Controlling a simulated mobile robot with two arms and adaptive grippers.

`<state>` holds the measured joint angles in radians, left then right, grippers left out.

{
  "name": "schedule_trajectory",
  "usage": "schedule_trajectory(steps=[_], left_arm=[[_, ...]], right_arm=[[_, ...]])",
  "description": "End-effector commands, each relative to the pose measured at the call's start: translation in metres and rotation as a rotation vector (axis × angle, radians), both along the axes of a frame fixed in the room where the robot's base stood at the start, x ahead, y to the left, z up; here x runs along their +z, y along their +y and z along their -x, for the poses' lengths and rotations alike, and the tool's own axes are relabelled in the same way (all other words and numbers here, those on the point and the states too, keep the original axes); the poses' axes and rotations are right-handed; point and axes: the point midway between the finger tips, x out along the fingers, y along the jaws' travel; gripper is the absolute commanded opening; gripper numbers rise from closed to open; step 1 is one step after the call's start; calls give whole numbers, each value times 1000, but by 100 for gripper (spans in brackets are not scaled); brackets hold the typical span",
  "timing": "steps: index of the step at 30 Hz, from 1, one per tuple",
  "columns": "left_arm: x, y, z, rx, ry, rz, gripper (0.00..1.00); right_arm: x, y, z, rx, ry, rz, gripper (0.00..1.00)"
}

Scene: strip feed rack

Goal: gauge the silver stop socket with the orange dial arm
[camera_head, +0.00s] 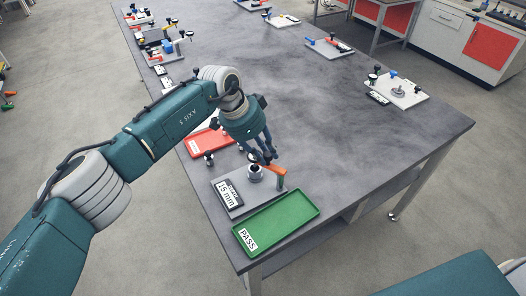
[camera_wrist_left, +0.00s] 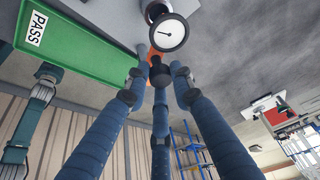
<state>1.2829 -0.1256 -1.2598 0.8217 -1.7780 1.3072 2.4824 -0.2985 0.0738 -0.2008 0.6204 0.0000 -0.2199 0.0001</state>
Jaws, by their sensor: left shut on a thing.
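A round white dial with a black rim (camera_wrist_left: 168,34) sits just past the fingertips. A silver cylinder (camera_head: 254,174), apparently the stop socket, stands below the gripper on the plate. Whether the arm touches it is hidden. My right gripper is out of view.
A green PASS tray (camera_head: 290,219) lies close in front of the plate, and a red tray (camera_head: 205,146) lies behind to the left. Small dark-knobbed pieces (camera_head: 209,158) stand nearby. Other fixtures (camera_head: 398,91) sit along the edges. The table's middle is clear.

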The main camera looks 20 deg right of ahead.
Motion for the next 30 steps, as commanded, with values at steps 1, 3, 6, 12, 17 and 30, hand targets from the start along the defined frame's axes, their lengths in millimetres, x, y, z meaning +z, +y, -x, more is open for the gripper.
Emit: schedule_trajectory(steps=[1, 3, 6, 12, 17, 30], left_arm=[[7, -6, -1, 0, -6, 17, 0], [7, -5, -1, 0, -6, 17, 0], [6, -5, -1, 0, -6, 16, 37], [3, -3, -1, 0, -4, 9, 42], [4, 0, -1, 1, -4, 6, 42], [78, 28, 0, 0, -8, 9, 42]], right_arm=[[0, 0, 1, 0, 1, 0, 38], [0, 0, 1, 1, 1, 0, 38], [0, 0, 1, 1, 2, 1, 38], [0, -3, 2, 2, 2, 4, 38], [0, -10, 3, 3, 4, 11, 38], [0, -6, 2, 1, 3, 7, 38]])
